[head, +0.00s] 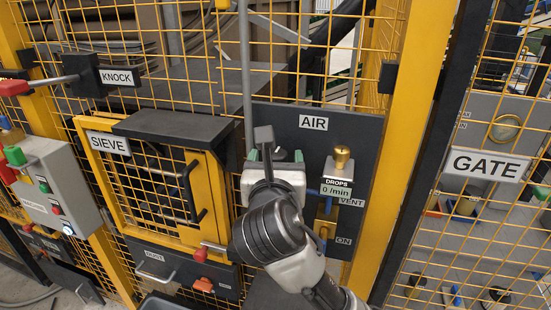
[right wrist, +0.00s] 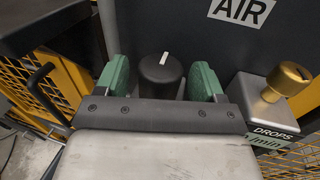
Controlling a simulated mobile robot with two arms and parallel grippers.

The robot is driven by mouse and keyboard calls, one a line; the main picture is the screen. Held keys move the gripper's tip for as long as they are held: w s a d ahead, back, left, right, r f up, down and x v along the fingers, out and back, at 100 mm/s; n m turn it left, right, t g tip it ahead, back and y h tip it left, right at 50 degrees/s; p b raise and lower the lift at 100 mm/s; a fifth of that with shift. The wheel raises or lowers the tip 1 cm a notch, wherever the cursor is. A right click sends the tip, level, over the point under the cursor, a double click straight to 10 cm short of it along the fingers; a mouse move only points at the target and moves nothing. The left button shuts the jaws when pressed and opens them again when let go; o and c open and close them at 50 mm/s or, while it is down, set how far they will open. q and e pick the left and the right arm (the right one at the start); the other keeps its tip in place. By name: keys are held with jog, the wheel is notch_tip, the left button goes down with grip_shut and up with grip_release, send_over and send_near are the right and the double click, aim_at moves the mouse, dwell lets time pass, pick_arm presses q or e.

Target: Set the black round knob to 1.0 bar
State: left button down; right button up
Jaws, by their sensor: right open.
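The black round knob (right wrist: 160,78) stands on the dark AIR panel (head: 312,148) and carries a short white mark on its top. In the right wrist view it sits between the two green fingers of my right gripper (head: 276,155), with a gap on both sides. The right gripper is open around the knob, not closed on it. In the head view my gripper and wrist cover the knob, and no pressure scale or reading can be made out. My left gripper is not in view.
Right of the gripper stands a brass knob (head: 342,158) on a block with a DROPS display (head: 337,187) reading 0 /min.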

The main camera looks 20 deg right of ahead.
jog(key=shift+w, duration=0.1)
jog(key=c, duration=0.9)
jog(key=shift+r+h+p, duration=0.15)
jog(key=shift+h+p, duration=0.15)
jog(key=shift+p, duration=0.35)
jog(key=shift+c, duration=0.2)
jog(key=m+g+h+p, duration=0.3)
jog(key=p, duration=0.1)
jog(key=m+g+h+p, duration=0.2)
jog(key=m+h+p, duration=0.1)
jog(key=h+p, duration=0.1)
jog(key=shift+a+r+g+p, duration=0.15)
jog(key=shift+g+p, duration=0.25)
jog(key=shift+p, duration=0.4)
jog(key=shift+f+m+g+h+p, duration=0.15)
jog(key=shift+m+g+h+p, duration=0.45)
jog(key=shift+m+g+p, duration=0.25)
jog(key=shift+f+m+g+h+p, duration=0.1)
jog(key=shift+m+g+h+p, duration=0.55)
jog(key=shift+g, duration=0.3)
